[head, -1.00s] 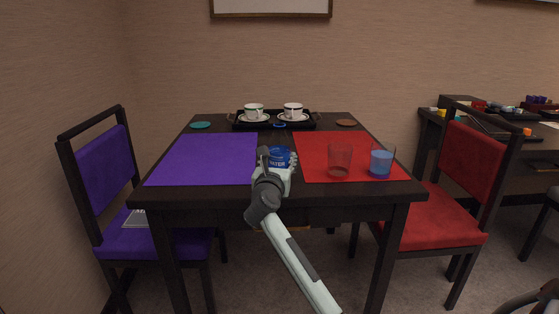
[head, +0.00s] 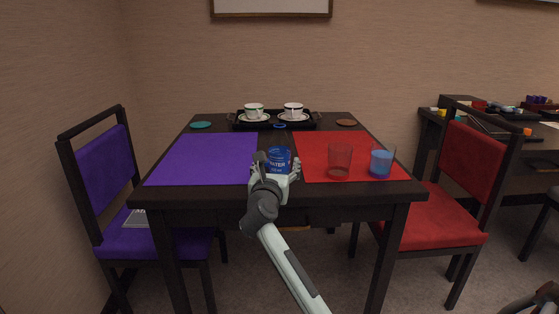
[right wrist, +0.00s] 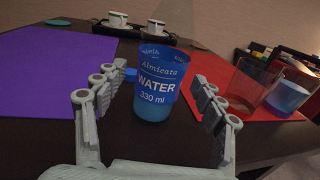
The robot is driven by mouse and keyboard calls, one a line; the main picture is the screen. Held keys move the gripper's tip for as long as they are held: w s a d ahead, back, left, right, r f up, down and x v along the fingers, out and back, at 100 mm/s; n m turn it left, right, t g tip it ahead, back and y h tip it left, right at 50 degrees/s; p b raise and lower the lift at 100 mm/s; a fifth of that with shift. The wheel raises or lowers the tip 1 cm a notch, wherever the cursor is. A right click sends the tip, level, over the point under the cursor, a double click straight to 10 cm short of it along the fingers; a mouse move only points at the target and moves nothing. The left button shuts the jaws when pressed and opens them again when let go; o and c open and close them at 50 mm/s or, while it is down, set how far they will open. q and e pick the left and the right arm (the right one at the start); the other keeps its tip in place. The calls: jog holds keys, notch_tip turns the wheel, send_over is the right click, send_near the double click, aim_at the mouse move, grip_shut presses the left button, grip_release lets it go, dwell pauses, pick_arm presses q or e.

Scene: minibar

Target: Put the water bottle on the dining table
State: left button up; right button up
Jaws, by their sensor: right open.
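The water bottle (head: 279,159), a clear blue cup-like bottle labelled "WATER 330 ml", stands upright on the dark dining table (head: 220,190), between the purple and red mats. It also shows in the right wrist view (right wrist: 157,85). My right gripper (head: 276,170) is open at the table's front edge. In the right wrist view its two fingers (right wrist: 158,95) stand apart to the left and right of the bottle, with gaps on both sides. My left gripper is not in view.
A purple mat (head: 205,157) lies left and a red mat (head: 315,146) right. A red glass (head: 340,160) and a blue glass (head: 381,163) stand on the right. A black tray (head: 240,124) with two cups is at the back. Chairs flank the table.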

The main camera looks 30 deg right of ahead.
jog(key=s+a+r+n+t+y, duration=0.3)
jog(key=s+a+n+t, duration=0.15)
jog(key=a+n, duration=0.35)
jog(key=s+a+r+n+t+y, duration=0.3)
jog(key=s+a+n+t, duration=0.15)
jog(key=a+n, duration=0.35)
jog(key=s+a+f+n+g+y, duration=0.25)
jog(key=a+f+n+y, duration=0.85)
jog(key=n, duration=0.6)
jog(key=s+d+f+n+g, duration=0.1)
jog(key=s+f+n+g, duration=0.25)
jog(key=f, duration=0.35)
jog(key=s+f+n+g+h, duration=0.1)
jog(key=s+f+n+g, duration=0.25)
jog(key=f, duration=0.35)
jog(key=s+d+f+n+g, duration=0.1)
jog(key=s+f+n+g, duration=0.25)
jog(key=f, duration=0.25)
jog(key=s+d+f+n+g+h, duration=0.2)
jog(key=s+d+f+g+h, duration=0.3)
jog(key=s+d+f, duration=0.3)
jog(key=s+d, duration=0.3)
jog(key=s, duration=0.2)
jog(key=shift+s+f+n+g+h, duration=0.2)
jog(key=shift+s+n+g+h, duration=0.1)
jog(key=shift+s+n+g, duration=0.1)
